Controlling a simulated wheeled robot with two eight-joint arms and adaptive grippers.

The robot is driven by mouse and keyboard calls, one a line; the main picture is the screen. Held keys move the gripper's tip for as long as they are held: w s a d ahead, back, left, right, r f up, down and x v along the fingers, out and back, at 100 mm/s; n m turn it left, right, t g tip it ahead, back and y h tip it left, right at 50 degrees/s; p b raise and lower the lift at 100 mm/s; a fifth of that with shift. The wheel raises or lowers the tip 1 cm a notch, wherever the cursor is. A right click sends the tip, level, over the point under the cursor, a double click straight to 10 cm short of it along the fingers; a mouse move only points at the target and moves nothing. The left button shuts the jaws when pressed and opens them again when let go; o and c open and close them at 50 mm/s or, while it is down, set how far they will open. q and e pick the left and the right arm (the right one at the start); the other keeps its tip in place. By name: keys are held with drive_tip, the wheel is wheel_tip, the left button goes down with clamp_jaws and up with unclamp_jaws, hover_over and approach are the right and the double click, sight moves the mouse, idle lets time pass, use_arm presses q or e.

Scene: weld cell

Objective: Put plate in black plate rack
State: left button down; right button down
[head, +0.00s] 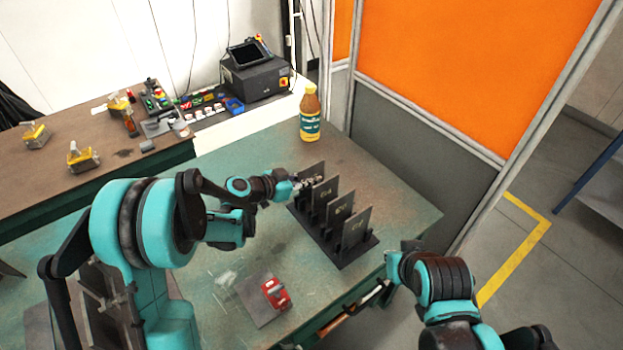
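The black plate rack (343,256) stands on the green-edged table. Several dark upright plates stand in it, including a labelled front plate (356,228). Another dark plate (314,170) is upright at the rack's far left end. My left gripper (312,183) is at that far plate, overlapping it in the picture. Its fingers are too small to tell whether they grip the plate. A flat grey plate (253,307) lies on the table, left of the rack and nearer me. My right gripper (386,282) is low by the table's right edge, its fingers unclear.
A red object (275,293) sits on the flat plate. A bottle (309,114) stands behind the rack. A wooden-handled tool (333,325) is at the table's front edge. The side bench (65,180) holds yellow items. An orange panel (460,60) stands behind.

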use_arm(q)
drive_tip(key=c, duration=1.6)
unclamp_jaws()
drive_tip(key=shift+c, duration=0.2)
drive_tip(key=v, duration=1.2)
drive_tip(key=shift+r, duration=0.1)
